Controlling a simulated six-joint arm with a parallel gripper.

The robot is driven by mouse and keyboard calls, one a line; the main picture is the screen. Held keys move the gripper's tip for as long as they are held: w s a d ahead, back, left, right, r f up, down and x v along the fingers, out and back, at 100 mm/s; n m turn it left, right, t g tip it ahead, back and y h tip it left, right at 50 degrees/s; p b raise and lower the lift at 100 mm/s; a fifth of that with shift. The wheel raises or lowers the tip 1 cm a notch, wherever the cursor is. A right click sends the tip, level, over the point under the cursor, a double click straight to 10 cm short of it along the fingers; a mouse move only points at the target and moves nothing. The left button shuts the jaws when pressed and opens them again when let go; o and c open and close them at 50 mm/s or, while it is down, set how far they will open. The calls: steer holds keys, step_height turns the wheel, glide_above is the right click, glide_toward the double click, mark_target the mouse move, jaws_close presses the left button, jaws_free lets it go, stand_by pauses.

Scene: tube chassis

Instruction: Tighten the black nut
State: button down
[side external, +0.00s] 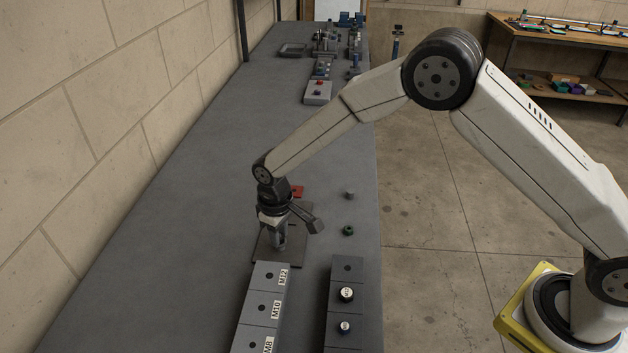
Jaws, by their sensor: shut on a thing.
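My gripper (279,247) points straight down, low over a dark flat plate (262,254) on the bench. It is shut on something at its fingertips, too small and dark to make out. I cannot pick out the black nut; it may be hidden at the fingertips. A green nut (348,230) lies on the bench to the right of the gripper. A grey nut (349,195) lies just behind the green one.
A red piece (297,191) lies behind the gripper. The bench (170,255) is clear on the left.

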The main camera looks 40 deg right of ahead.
steer(key=shift+w+r, duration=0.1)
stand_by(0.3)
steer(key=m, duration=0.5)
steer(key=shift+m, duration=0.3)
stand_by(0.3)
steer(key=shift+m, duration=2.3)
steer(key=m, duration=0.3)
steer(key=c, duration=0.9)
jaws_free()
steer(key=shift+m, duration=0.4)
steer(key=o, duration=0.5)
